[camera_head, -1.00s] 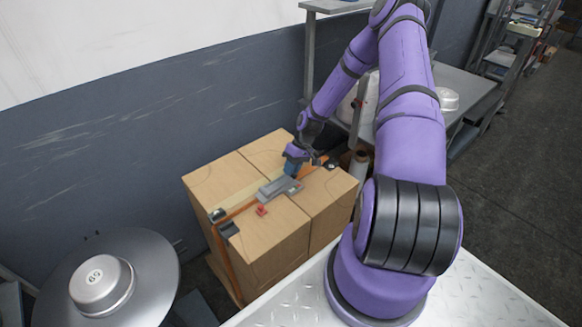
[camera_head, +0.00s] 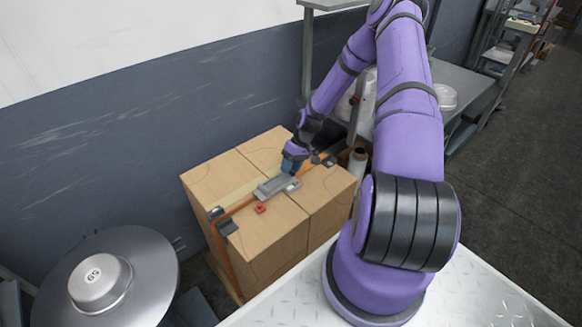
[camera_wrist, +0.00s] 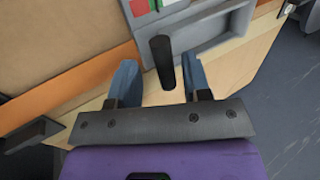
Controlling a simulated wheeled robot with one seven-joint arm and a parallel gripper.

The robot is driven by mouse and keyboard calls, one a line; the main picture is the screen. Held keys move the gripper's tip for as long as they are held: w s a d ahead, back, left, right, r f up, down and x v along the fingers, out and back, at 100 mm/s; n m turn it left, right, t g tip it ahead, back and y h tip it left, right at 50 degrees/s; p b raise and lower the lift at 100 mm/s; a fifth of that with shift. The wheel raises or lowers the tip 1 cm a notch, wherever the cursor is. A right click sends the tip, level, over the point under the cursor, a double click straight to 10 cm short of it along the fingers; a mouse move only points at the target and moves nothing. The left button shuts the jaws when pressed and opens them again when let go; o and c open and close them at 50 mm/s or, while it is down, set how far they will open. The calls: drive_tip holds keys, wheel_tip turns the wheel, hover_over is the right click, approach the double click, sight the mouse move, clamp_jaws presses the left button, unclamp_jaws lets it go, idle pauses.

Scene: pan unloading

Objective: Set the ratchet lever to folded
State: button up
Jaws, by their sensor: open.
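The grey ratchet (camera_head: 274,187) lies on the orange strap over the cardboard boxes in the head view. In the wrist view its grey body (camera_wrist: 213,35) spans the upper right, and a dark rounded bar (camera_wrist: 162,60), apparently the lever's handle, points toward my gripper. My gripper (camera_wrist: 159,66) is open, with its blue fingers on either side of that bar. The bar looks apart from both fingers. In the head view my gripper (camera_head: 290,166) is low at the far end of the ratchet. The lever's exact angle is hard to tell.
The orange strap (camera_head: 242,204) crosses the cardboard boxes (camera_head: 271,235), with dark corner guards (camera_head: 228,228) at the near edge. A small red piece (camera_head: 260,208) lies beside the ratchet. A wall stands behind, a grey table (camera_head: 468,86) at right, a round metal lid (camera_head: 140,300) at lower left.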

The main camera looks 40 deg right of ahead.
drive_tip(key=v, duration=1)
drive_tip(key=shift+d+r, duration=0.25)
drive_tip(key=s+a+r+h, duration=0.2)
drive_tip(key=a+r, duration=0.3)
drive_tip(key=r, duration=0.5)
drive_tip(key=s+a+r+h, duration=0.2)
drive_tip(key=a+r, duration=0.2)
drive_tip(key=r, duration=0.7)
drive_tip(key=s+a+r+h, duration=0.25)
drive_tip(key=a+r, duration=0.25)
drive_tip(key=r, duration=0.5)
drive_tip(key=s+a+r+t, duration=0.1)
drive_tip(key=s+a+r, duration=0.2)
drive_tip(key=s, duration=0.4)
drive_tip(key=s+a+r+t, duration=0.2)
drive_tip(key=s+a+r, duration=0.1)
drive_tip(key=s+r, duration=0.2)
drive_tip(key=s+a+r+t+y, duration=0.1)
drive_tip(key=s+a+r+t, duration=0.1)
drive_tip(key=s, duration=0.6)
drive_tip(key=shift+s+a+r, duration=0.3)
drive_tip(key=shift+a+r, duration=0.45)
drive_tip(key=shift+r, duration=0.15)
